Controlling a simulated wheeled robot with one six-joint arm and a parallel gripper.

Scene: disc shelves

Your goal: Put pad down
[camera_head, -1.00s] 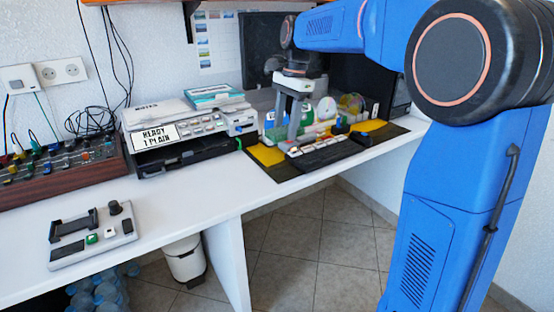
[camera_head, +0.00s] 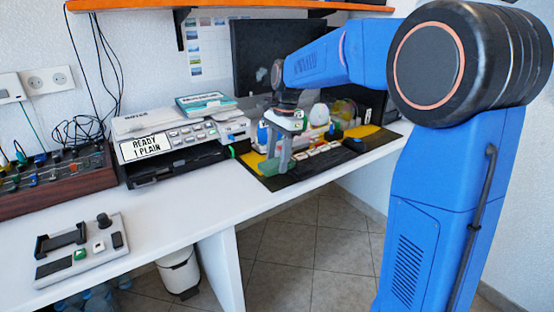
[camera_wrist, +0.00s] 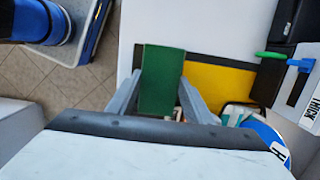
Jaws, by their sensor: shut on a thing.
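My gripper (camera_wrist: 160,82) is shut on a green pad (camera_wrist: 161,70), whose flat face shows between the two grey fingers in the wrist view. In the head view my gripper (camera_head: 280,150) hangs over the left part of a black and yellow mat (camera_head: 252,160) on the white desk (camera_head: 190,205). The pad's green edge (camera_head: 268,166) shows low by the fingers there. In the wrist view the pad overlaps bare white desk and the mat's dark border. I cannot tell whether it touches the surface.
A printer-like machine (camera_head: 180,140) with a "READY 1 PLAIN" label stands left of the mat. A keyboard (camera_head: 320,160) and several small items sit on the mat. A control box (camera_head: 82,248) lies at the front left. The desk between is clear.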

